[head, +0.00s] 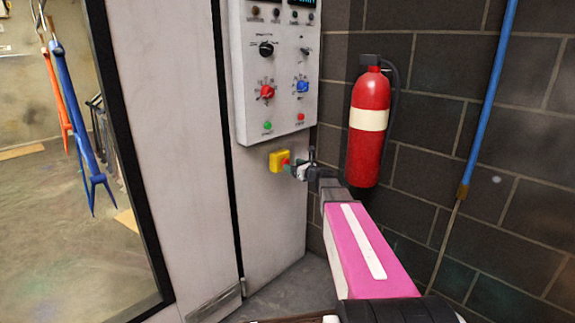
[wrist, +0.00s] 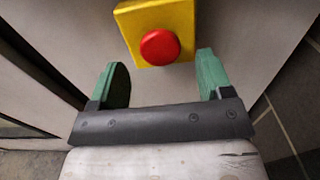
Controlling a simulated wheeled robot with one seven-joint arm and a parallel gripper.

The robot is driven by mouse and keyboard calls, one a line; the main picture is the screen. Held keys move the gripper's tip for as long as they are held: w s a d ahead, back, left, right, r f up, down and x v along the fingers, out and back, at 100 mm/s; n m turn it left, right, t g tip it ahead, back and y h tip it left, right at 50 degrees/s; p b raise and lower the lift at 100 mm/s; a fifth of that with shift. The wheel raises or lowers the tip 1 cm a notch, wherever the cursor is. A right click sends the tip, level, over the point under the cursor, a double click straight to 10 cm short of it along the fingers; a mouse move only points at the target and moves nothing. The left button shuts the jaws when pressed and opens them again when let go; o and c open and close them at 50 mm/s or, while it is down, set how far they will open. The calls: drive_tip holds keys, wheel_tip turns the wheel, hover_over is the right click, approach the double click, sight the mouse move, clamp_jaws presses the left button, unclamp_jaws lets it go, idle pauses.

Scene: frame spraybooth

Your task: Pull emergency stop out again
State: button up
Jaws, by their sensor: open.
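The emergency stop is a red round button (wrist: 160,47) on a yellow box (wrist: 130,18), fixed to the grey panel below the control box. In the head view the yellow box (head: 278,160) shows with the red button (head: 286,161) on its right side, close to my gripper (head: 291,164). In the wrist view my gripper (wrist: 158,82) is open, with its two green fingers apart. The button lies ahead of the gap between the fingertips. Nothing is held. I cannot tell from the pictures how far the button is pressed in.
A control box (head: 277,100) with knobs and lights is mounted just above the yellow box. A red fire extinguisher (head: 368,150) hangs on the dark block wall to the right of my gripper. A blue pipe (head: 487,95) runs down that wall. A window (head: 50,230) is at the left.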

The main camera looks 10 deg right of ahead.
drive_tip(key=shift+x, duration=2.1)
drive_tip(key=c, duration=1.2)
drive_tip(key=shift+v, duration=0.85)
drive_tip(key=shift+c, duration=0.2)
drive_tip(key=o, duration=1.2)
drive_tip(key=shift+o, duration=0.2)
drive_tip(key=shift+s, duration=0.1)
drive_tip(key=v, duration=1)
drive_tip(key=shift+s+d, duration=0.25)
